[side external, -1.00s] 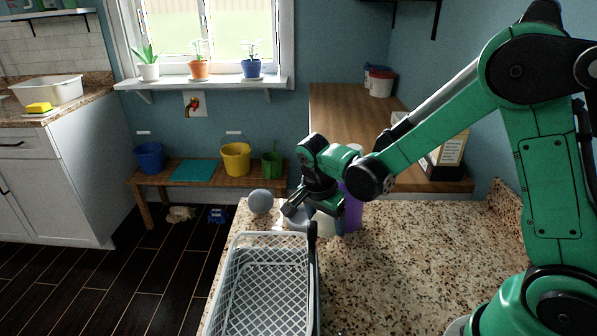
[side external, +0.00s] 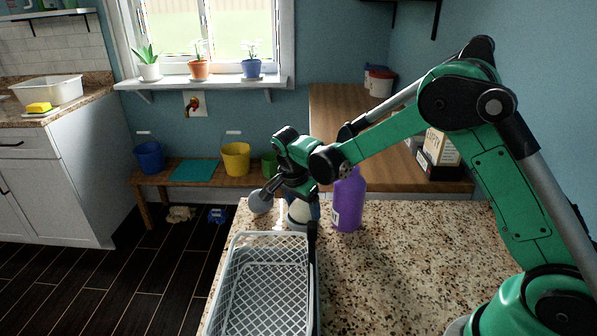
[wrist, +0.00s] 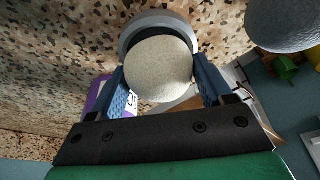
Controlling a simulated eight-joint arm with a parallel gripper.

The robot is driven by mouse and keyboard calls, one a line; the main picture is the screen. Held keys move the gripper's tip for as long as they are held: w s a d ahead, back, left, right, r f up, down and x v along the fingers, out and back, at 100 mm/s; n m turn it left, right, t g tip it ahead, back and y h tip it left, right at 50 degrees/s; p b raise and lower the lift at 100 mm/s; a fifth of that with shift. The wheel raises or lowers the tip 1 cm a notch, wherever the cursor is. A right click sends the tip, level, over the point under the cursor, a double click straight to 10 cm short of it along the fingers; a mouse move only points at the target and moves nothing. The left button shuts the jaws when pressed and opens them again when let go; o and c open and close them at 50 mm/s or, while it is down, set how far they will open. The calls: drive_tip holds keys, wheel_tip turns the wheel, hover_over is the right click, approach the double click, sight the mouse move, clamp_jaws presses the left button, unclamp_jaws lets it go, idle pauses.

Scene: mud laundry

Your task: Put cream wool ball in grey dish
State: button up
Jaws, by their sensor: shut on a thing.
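My gripper (wrist: 160,88) is shut on the cream wool ball (wrist: 158,68), with one blue finger on each side of it. In the side view the ball (side external: 300,212) shows pale below my gripper, close over the counter. The grey dish (wrist: 136,28) is right behind the ball in the wrist view, its curved rim showing around the ball's far side. The ball covers most of the dish's inside, and I cannot tell whether it touches the dish. The side view largely hides the dish behind the ball and gripper.
A grey ball (side external: 260,202) lies beside the dish, close to my gripper; it also shows in the wrist view (wrist: 284,20). A purple bottle (side external: 348,203) stands on the right. A grey mesh basket (side external: 262,285) is in front. The speckled counter (side external: 420,270) is clear to the right.

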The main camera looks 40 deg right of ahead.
drive_tip(key=o, duration=1.2)
drive_tip(key=v, duration=1.1)
drive_tip(key=s+a+r+n+t+y, duration=0.1)
drive_tip(key=s+n+t+y, duration=0.2)
drive_tip(key=s+n, duration=1)
drive_tip(key=shift+s+a+n+t, duration=0.35)
drive_tip(key=shift+n+t, duration=1.55)
